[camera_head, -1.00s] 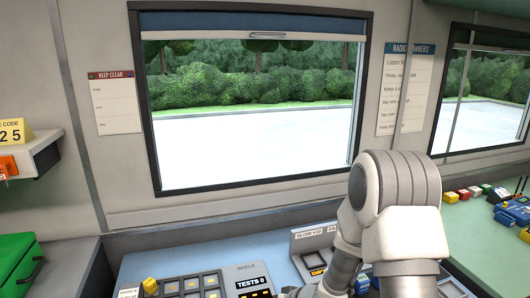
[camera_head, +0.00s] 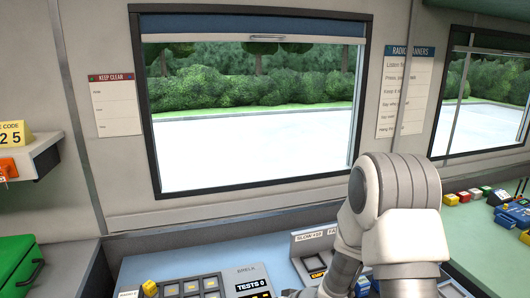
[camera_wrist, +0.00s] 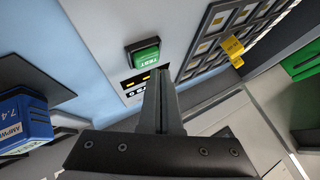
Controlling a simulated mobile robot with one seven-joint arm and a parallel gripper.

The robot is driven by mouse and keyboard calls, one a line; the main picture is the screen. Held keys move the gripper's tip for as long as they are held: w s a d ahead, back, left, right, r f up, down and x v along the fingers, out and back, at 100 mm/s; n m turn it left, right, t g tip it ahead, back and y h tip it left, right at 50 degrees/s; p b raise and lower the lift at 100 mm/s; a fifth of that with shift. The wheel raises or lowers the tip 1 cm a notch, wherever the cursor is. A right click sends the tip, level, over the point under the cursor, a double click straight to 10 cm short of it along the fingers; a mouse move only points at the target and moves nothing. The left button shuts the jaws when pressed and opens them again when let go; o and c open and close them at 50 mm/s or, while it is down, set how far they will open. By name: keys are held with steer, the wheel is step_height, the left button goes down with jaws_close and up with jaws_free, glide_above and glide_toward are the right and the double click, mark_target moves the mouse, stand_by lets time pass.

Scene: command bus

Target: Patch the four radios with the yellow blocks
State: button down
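In the wrist view my gripper (camera_wrist: 160,75) has its fingers together, with nothing seen between them. The tips are just below a green TEST button (camera_wrist: 144,55) on a pale panel; contact cannot be told. A yellow block (camera_wrist: 232,50) sits at the edge of a grid of square keys (camera_wrist: 222,30). In the head view a yellow block (camera_head: 149,287) stands at the left of the key grid, beside a display reading TESTS 0 (camera_head: 252,285). My gripper is out of the head view. The radios cannot be clearly made out.
A blue battery-like box (camera_wrist: 25,125) is at the left of the wrist view. A green case (camera_head: 18,262) stands at the far left. Several coloured blocks (camera_head: 463,196) lie on the right-hand counter (camera_head: 470,240). A large window (camera_head: 255,120) is behind the desk.

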steer(key=shift+f, duration=0.15)
stand_by(0.3)
steer(key=shift+f, duration=0.55)
stand_by(0.3)
steer(key=shift+r, duration=0.1)
steer(key=shift+r+p, duration=0.6)
step_height(320, 180, up, 6)
steer(key=p, duration=0.6)
stand_by(0.5)
